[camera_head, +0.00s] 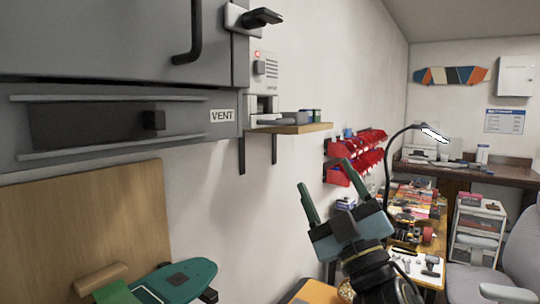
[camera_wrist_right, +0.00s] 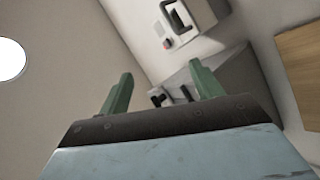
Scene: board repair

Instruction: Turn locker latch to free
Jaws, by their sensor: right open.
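The grey locker (camera_head: 110,35) fills the upper left of the head view, with a dark vertical handle (camera_head: 190,35) on its front. A black latch (camera_head: 262,17) sticks out from a grey plate at the locker's right edge. It looks roughly horizontal. My right gripper (camera_head: 324,174) is open and empty, below and to the right of the latch and well apart from it. Its two green fingers also show in the right wrist view (camera_wrist_right: 160,70), pointing up, with grey boxes with dark fittings beyond them. My left gripper is not in view.
Below the locker door is a VENT panel (camera_head: 90,126) with a black knob. A small wooden shelf (camera_head: 290,128) with small items juts from the wall under a unit with a red light (camera_head: 262,62). A teal skateboard deck (camera_head: 188,278) lies lower left. Red bins (camera_head: 350,158) hang behind my right gripper.

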